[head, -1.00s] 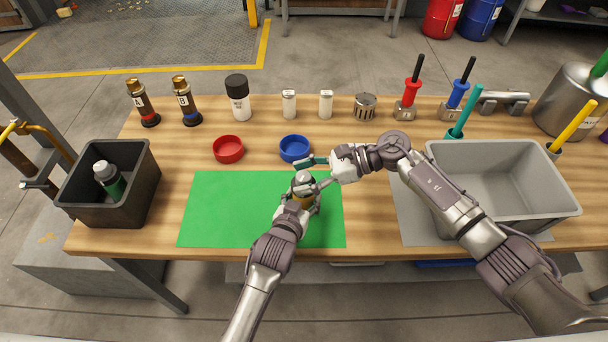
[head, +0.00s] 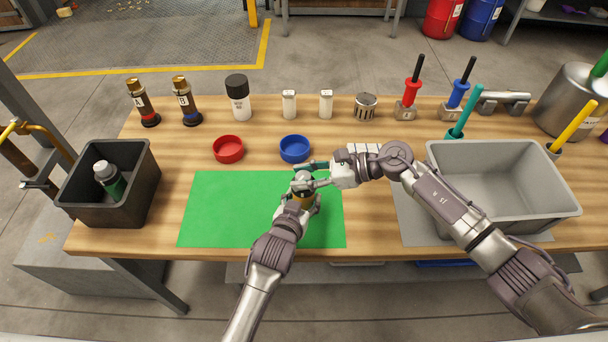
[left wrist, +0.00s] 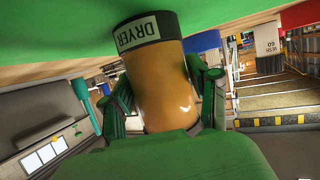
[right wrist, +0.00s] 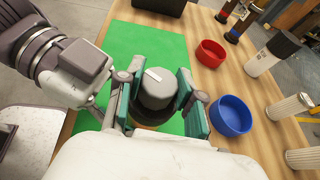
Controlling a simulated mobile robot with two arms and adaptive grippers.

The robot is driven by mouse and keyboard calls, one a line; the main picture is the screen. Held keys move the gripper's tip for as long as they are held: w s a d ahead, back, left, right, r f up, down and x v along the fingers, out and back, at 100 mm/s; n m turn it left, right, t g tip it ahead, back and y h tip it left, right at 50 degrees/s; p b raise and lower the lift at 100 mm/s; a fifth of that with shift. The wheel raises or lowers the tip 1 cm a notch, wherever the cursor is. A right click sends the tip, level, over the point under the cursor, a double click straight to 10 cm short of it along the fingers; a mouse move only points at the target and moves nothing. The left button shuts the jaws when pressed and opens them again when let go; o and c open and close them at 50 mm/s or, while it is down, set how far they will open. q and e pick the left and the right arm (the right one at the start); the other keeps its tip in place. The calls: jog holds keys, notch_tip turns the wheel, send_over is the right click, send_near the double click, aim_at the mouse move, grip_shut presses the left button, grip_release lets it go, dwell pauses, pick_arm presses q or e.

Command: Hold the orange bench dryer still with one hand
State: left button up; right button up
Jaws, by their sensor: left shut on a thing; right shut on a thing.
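The orange bench dryer stands on the green mat (head: 225,208), mostly hidden by my grippers in the head view. In the left wrist view its orange body (left wrist: 160,85) with a "DRYER" label sits between the fingers of my left gripper (left wrist: 165,100), which is shut on it. In the right wrist view its dark grey cap (right wrist: 157,88) sits between the fingers of my right gripper (right wrist: 158,105), which is shut on the cap from the right. In the head view my left gripper (head: 300,203) is low around the body and my right gripper (head: 312,175) is above it.
A red dish (head: 228,149) and a blue dish (head: 294,149) lie just behind the mat. A black bin (head: 140,190) with a bottle stands at the left, a grey bin (head: 530,220) at the right. Several bottles and tools line the back. The mat's left half is clear.

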jog(key=m+t, duration=0.2)
jog(key=m+t+h, duration=0.1)
jog(key=m+t, duration=0.1)
jog(key=shift+s+f+t+h, duration=0.15)
jog(key=shift+t+h, duration=0.15)
jog(key=m+t, duration=0.1)
jog(key=m+t+h, duration=0.1)
jog(key=m, duration=0.1)
jog(key=shift+s+a+t+h, duration=0.1)
jog(key=shift+a+t+h, duration=0.2)
jog(key=shift+t, duration=0.1)
jog(key=shift+r+m+t+h, duration=0.25)
jog(key=shift+m+t+h, duration=0.25)
jog(key=shift+m+t, duration=0.15)
jog(key=shift+d+m+h, duration=0.1)
jog(key=shift+m+h, duration=0.2)
jog(key=shift+m, duration=0.05)
jog(key=shift+d+t, duration=0.15)
jog(key=shift+t, duration=0.1)
jog(key=o, duration=1.2)
jog(key=shift+w+f, duration=0.1)
jog(key=shift+w, duration=0.1)
jog(key=shift+d, duration=0.1)
jog(key=v, duration=1.2)
